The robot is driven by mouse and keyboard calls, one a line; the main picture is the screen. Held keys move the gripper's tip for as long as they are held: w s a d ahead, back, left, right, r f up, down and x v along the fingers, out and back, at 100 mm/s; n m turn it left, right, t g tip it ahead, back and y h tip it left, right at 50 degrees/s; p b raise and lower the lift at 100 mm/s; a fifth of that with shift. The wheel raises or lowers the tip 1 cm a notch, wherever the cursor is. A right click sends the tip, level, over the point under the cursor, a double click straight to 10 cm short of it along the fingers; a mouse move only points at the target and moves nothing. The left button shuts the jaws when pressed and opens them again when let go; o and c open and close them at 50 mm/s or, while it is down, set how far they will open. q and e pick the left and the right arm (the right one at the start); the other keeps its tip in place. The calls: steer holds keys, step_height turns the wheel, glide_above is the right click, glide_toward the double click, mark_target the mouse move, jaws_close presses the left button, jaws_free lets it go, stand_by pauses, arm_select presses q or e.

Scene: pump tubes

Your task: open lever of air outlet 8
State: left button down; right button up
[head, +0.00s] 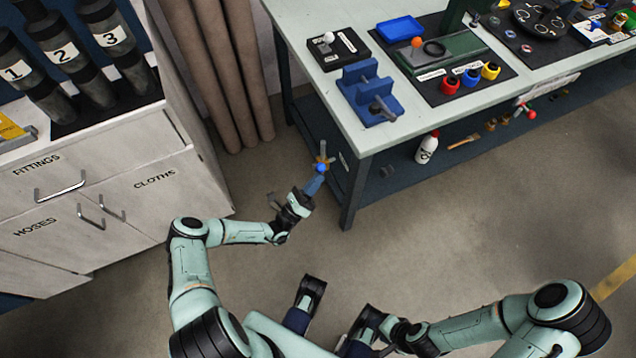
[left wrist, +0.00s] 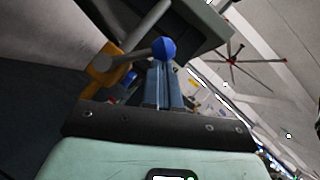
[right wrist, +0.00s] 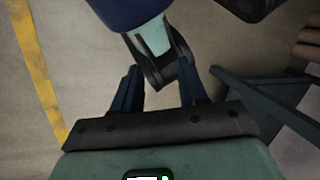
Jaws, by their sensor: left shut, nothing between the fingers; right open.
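A brass valve (head: 323,156) is at the left end of the workbench, and a grey pipe runs up from it in the left wrist view. Its lever ends in a blue ball knob (head: 321,168), which also shows in the left wrist view (left wrist: 164,49). My left gripper (head: 314,184) is shut with nothing between its fingers. Its blue fingertips are right at the knob; I cannot tell whether they touch it. No outlet number is readable. My right gripper (right wrist: 157,88) is open and empty, low over the floor near my base.
The workbench (head: 358,142) carries a blue vise (head: 369,95), a blue tray and fittings. Its lower shelf holds a white bottle (head: 427,148). A cabinet (head: 110,205) stands at the left, with brown hanging cloth (head: 222,75) beside it. The floor at the right is clear.

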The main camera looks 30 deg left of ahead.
mark_target(318, 167)
arm_select(q)
steer(key=shift+w+a+r+n+g+y+p, duration=0.3)
steer(key=shift+r+n+g+y+p, duration=0.2)
steer(key=shift+n+y+p, duration=0.8)
steer(key=shift+w+a+r+n+g+y+p, duration=0.25)
steer(key=shift+a+r+n+g+y+p, duration=0.35)
steer(key=shift+n+p, duration=1.1)
steer(key=shift+w+a+r+n+g+y+p, duration=0.25)
steer(key=shift+r+n+y+p, duration=0.35)
steer(key=shift+n+y+p, duration=0.95)
arm_select(e)
step_height(318, 167, up, 8)
steer(key=s+g, duration=0.1)
steer(key=s, duration=0.1)
steer(key=shift+s+a+f+b, duration=0.15)
steer(key=shift+b, duration=0.25)
arm_select(q)
steer(key=shift+n+h, duration=0.35)
steer(key=shift+h, duration=0.1)
